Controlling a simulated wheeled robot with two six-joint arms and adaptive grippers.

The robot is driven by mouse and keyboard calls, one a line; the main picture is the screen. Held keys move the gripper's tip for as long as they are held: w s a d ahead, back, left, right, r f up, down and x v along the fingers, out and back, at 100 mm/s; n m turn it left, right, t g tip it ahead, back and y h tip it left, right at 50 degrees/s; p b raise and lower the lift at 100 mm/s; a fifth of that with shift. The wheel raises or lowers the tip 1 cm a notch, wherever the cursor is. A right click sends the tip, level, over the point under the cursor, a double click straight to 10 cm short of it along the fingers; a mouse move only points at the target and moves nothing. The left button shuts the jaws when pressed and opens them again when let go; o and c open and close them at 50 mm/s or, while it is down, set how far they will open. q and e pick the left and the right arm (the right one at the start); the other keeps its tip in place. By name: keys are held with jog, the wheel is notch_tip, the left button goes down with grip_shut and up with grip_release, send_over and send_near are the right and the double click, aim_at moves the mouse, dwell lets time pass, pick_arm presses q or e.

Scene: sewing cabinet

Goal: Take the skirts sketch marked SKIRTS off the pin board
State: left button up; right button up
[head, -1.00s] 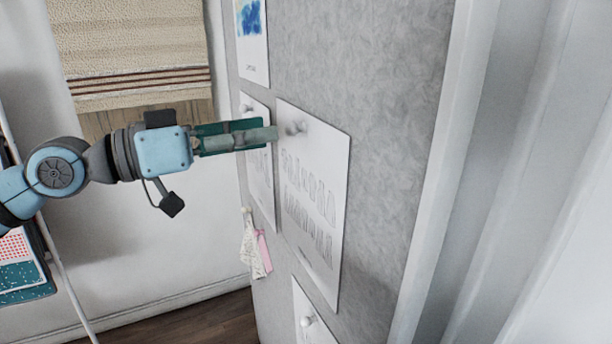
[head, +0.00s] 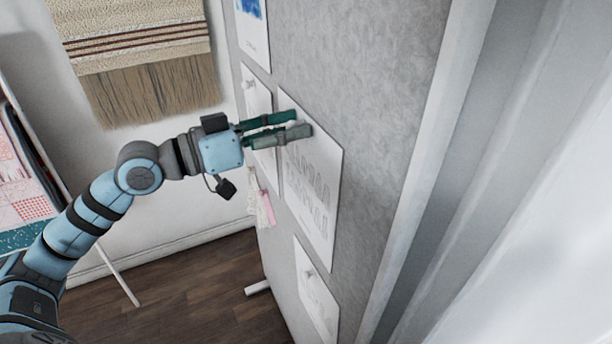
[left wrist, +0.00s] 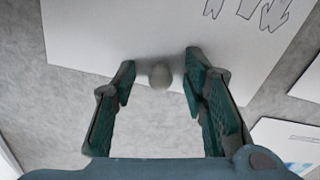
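A large white sheet (head: 318,195) with rows of pale garment outlines hangs on the grey pin board (head: 370,90). I cannot read any SKIRTS mark on it. My left gripper (head: 303,123) is at the sheet's top edge, with its fingers apart. Neither finger appears to touch the pin. In the head view the fingers largely hide that pin. My right gripper is not in view.
Other sheets hang close by: a blue-painted one (head: 252,30) above, a narrow one (head: 257,97) behind the gripper and one (head: 315,300) below. Fabric swatches (head: 262,207) hang left of the large sheet. A white frame edge (head: 430,170) bounds the board on the right.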

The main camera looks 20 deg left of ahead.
pick_arm(q)
jog(key=shift+a, duration=0.1)
grip_shut()
jog(key=shift+s+r, duration=0.1)
